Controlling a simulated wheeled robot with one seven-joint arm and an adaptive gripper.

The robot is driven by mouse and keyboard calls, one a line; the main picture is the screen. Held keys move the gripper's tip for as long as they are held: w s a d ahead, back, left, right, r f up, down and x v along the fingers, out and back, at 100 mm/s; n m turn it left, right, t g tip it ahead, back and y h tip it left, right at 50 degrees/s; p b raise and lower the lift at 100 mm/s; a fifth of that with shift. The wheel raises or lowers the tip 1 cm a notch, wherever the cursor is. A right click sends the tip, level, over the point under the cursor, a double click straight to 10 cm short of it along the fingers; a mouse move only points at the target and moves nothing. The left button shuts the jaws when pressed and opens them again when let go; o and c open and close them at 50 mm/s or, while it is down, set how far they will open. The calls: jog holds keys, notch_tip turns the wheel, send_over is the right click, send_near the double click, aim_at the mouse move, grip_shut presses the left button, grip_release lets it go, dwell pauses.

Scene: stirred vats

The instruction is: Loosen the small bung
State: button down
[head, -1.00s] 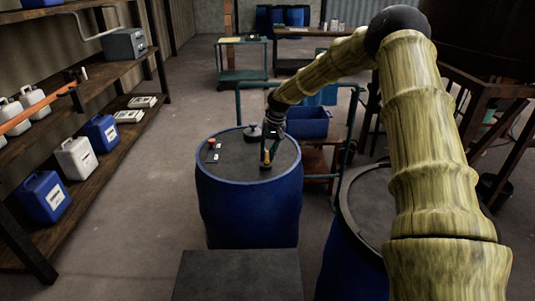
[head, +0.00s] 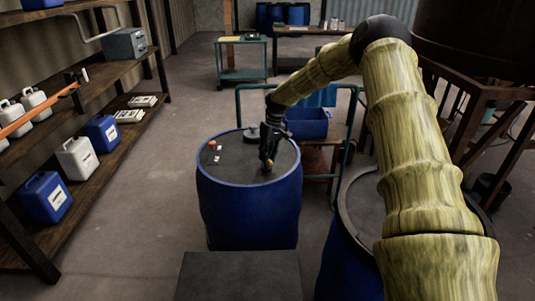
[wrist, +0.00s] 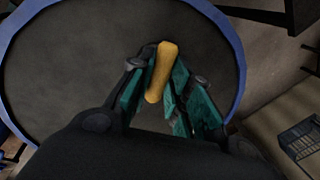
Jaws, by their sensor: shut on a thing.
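The blue drum (head: 248,210) stands upright in the middle of the head view, with a dark grey top (head: 230,170). My gripper (head: 267,163) points down at the right part of that top. It is shut on a yellow bar-shaped piece, which I take to be the small bung (wrist: 162,72). In the wrist view the teal fingers of my gripper lie on both sides of it. Its lower part and its seat in the top are hidden. A larger dark cap (head: 252,133) sits near the far rim.
An orange piece (head: 212,144) and white labels (head: 219,148) are on the drum top to the left. A second drum (head: 345,255) stands close on the right, partly behind my arm. A teal-railed cart (head: 318,150) is behind.

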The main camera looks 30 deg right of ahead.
jog(key=n+g+p, duration=0.1)
jog(key=n, duration=0.4)
jog(key=shift+f+n, duration=0.15)
jog(key=shift+n, duration=0.15)
jog(key=n+h, duration=0.1)
jog(key=n, duration=0.4)
jog(key=shift+w+n+g, duration=0.1)
jog(key=shift+n+g, duration=0.3)
jog(key=shift+f+n, duration=0.1)
jog(key=shift+n, duration=0.2)
jog(key=c, duration=1.3)
grip_release()
jog(key=shift+w, duration=0.1)
jog(key=shift+r, duration=0.2)
jog(key=r, duration=0.3)
jog(key=w+d+r, duration=0.1)
jog(key=r, duration=0.3)
jog(key=w+r, duration=0.1)
jog(key=r, duration=0.3)
jog(key=shift+d+r, duration=0.15)
jog(key=shift+r, duration=0.05)
